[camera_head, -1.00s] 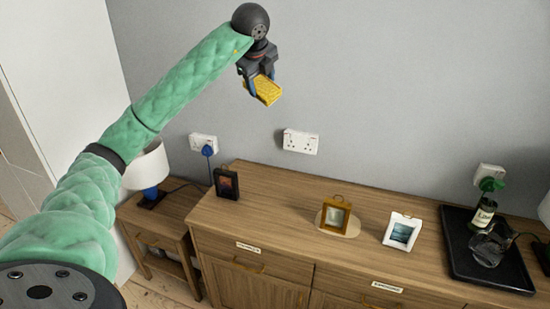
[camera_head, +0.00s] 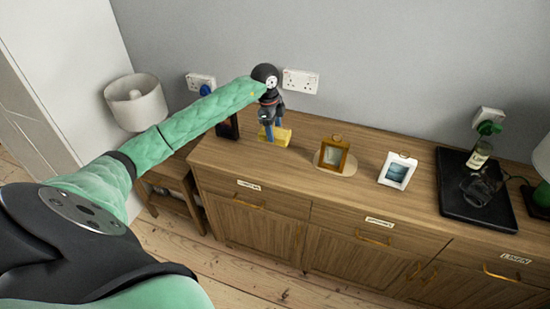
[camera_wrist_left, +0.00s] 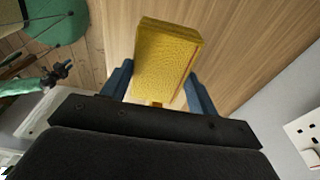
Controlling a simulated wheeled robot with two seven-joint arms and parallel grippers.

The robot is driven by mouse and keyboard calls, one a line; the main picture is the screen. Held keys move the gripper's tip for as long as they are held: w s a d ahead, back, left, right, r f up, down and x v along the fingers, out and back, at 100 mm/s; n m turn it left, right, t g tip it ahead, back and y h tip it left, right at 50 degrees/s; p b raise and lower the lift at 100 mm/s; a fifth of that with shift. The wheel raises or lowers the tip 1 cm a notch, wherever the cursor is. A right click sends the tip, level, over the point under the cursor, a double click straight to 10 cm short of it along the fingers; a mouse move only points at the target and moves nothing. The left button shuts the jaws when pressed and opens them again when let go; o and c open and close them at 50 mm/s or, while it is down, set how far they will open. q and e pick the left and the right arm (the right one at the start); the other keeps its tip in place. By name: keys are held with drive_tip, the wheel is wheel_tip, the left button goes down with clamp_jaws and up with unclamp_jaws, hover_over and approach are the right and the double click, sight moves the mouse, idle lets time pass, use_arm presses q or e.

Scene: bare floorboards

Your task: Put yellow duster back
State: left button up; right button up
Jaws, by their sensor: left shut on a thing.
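The yellow duster (camera_head: 282,137) is a small yellow block held in my left gripper (camera_head: 272,131), low over the left part of the wooden sideboard top. In the left wrist view the duster (camera_wrist_left: 168,58) sits between the two blue fingers of the gripper (camera_wrist_left: 160,88), which are shut on it. I cannot tell whether the duster touches the sideboard top.
On the sideboard (camera_head: 300,180) stand a dark picture frame (camera_head: 229,128) partly behind my arm, a brown frame (camera_head: 332,155) on a pale mat, a white frame (camera_head: 397,170) and a black tray (camera_head: 455,205) with a bottle (camera_head: 480,156). A white lamp (camera_head: 137,102) stands left.

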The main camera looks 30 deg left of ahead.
use_arm(q)
drive_tip(key=shift+f, duration=0.4)
wheel_tip(320, 180, down, 5)
drive_tip(key=shift+r+p, duration=0.15)
drive_tip(key=shift+p, duration=0.95)
drive_tip(key=shift+f+p, duration=0.85)
drive_tip(key=shift+f, duration=1.5)
use_arm(e)
wheel_tip(320, 180, down, 8)
drive_tip(key=s+d, duration=0.2)
drive_tip(key=shift+s+d+t, duration=0.15)
drive_tip(key=shift+d+t, duration=0.1)
drive_tip(key=shift+t, duration=0.15)
use_arm(q)
drive_tip(key=shift+f, duration=0.1)
drive_tip(key=o, duration=0.9)
use_arm(e)
drive_tip(key=shift+s+d, duration=0.1)
use_arm(q)
drive_tip(key=shift+r, duration=0.2)
use_arm(e)
drive_tip(key=shift+f, duration=0.1)
